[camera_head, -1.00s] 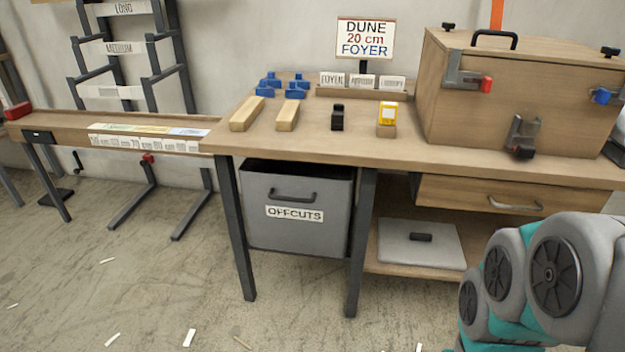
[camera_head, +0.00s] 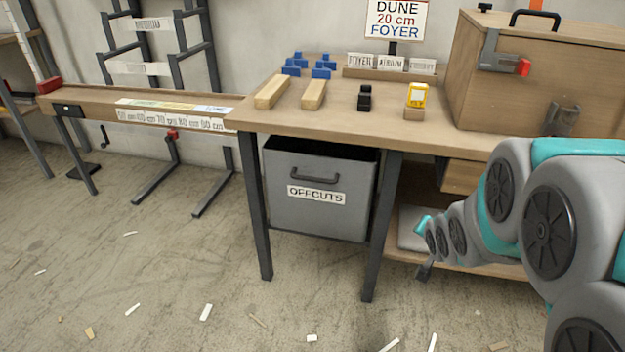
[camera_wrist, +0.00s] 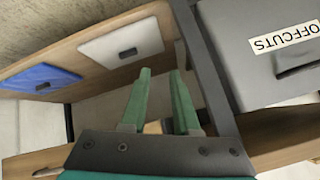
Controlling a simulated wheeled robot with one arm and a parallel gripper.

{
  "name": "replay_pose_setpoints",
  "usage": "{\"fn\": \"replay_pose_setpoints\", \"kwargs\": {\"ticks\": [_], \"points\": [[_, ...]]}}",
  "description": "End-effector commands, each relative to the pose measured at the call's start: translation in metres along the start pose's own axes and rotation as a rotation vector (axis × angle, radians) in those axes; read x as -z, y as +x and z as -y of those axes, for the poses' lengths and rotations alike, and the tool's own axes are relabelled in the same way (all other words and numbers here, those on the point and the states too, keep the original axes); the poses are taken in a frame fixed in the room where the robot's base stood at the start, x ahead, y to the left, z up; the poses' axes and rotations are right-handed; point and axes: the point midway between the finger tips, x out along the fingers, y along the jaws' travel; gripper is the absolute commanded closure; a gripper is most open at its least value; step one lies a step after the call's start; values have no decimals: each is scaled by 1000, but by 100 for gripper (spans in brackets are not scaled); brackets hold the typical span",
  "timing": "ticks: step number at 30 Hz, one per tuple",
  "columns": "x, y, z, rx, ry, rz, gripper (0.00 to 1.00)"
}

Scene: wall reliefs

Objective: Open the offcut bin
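The offcut bin (camera_head: 318,218) is a grey box with a white OFFCUTS label and a dark bar handle (camera_head: 315,175) on its front. It hangs under the left part of the workbench, between two dark legs, its front about in line with them. In the wrist view the bin (camera_wrist: 240,60) is at the upper right, with its handle (camera_wrist: 298,66) at the right edge. My gripper (camera_wrist: 160,75) shows two green fingers, apart, with nothing between them. In the head view my gripper (camera_head: 424,268) is small and low, right of the bin and clear of its handle.
A dark table leg (camera_head: 382,225) stands between my gripper and the bin. A lower shelf (camera_wrist: 85,52) holds a white lidded item (camera_wrist: 122,46) and a blue one (camera_wrist: 38,82). The floor before the bin is open, with small scraps. Wood blocks lie on the bench (camera_head: 350,128).

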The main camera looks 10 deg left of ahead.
Motion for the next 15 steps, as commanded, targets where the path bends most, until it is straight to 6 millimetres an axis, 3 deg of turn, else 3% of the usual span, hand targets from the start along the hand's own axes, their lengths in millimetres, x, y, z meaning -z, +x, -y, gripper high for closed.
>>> {"fn": "replay_pose_setpoints", "kwargs": {"ticks": [1, 6, 10, 15], "points": [[1, 16, 14, 52, 23, -26, 71], [5, 51, 71, 275, 129, -102, 71], [0, 67, 117, 468, 226, -120, 71], [-18, 72, 173, 731, 371, -86, 71]]}}
